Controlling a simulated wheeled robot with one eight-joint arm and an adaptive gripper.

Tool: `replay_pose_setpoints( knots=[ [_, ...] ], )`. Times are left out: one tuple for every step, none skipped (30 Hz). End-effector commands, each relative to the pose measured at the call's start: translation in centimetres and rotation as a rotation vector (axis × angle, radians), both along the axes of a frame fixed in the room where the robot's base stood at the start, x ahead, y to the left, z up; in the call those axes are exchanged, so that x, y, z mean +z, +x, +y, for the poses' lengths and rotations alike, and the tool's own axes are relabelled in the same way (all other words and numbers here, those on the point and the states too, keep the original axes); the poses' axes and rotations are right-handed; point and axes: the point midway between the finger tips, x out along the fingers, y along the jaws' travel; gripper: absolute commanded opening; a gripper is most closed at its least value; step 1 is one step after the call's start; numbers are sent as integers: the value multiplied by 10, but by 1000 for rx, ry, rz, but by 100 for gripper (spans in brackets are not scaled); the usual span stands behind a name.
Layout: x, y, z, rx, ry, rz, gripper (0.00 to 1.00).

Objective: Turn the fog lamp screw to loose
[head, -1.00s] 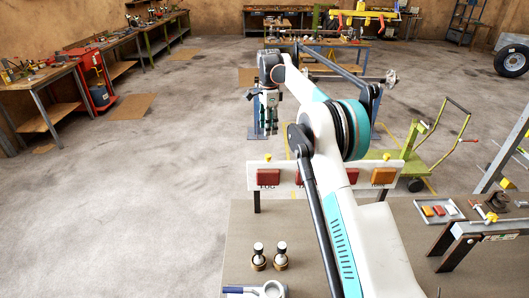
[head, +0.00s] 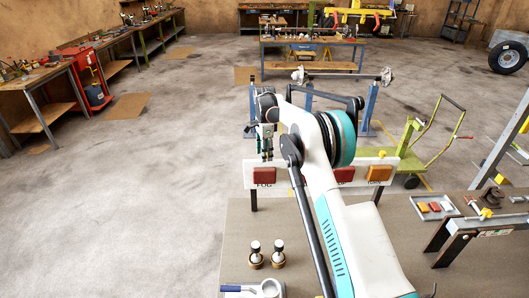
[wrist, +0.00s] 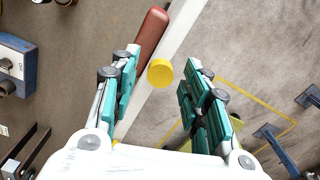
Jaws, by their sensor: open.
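The fog lamp (head: 264,175) is a red block above the label FOG, at the left end of a white board in the head view. In the wrist view it shows as a rounded dark red block (wrist: 152,30). A round yellow screw knob (wrist: 160,73) sits at the board's edge beside the lamp. My gripper (head: 267,154) points down just above the fog lamp and hides the knob in the head view. In the wrist view its teal fingers (wrist: 160,60) are open, one on each side of the knob, with gaps visible. Contact with the knob is not seen.
The white board (head: 322,174) carries more red and orange lamps; another yellow knob (head: 382,154) stands above the orange one. Two upright fittings (head: 267,254) stand on the brown bench (head: 235,225) in front. A green trolley (head: 430,150) is behind right. Open floor lies left.

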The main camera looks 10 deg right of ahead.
Motion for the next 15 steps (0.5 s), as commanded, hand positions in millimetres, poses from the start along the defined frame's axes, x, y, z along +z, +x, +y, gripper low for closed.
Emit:
replay_pose_setpoints(
  knots=[
    [0, 0, 0, 0, 0, 0, 42],
    [0, 0, 0, 0, 0, 0, 42],
    [0, 0, 0, 0, 0, 0, 42],
    [0, 0, 0, 0, 0, 0, 42],
    [0, 0, 0, 0, 0, 0, 42],
    [0, 0, 0, 0, 0, 0, 42],
    [0, 0, 0, 0, 0, 0, 36],
    [0, 0, 0, 0, 0, 0, 29],
    [0, 0, 0, 0, 0, 0, 20],
    [0, 0, 0, 0, 0, 0, 13],
    [0, 0, 0, 0, 0, 0, 6],
    [0, 0, 0, 0, 0, 0, 0],
    [0, 0, 0, 0, 0, 0, 0],
    [0, 0, 0, 0, 0, 0, 0],
    [0, 0, 0, 0, 0, 0, 0]
  ],
)
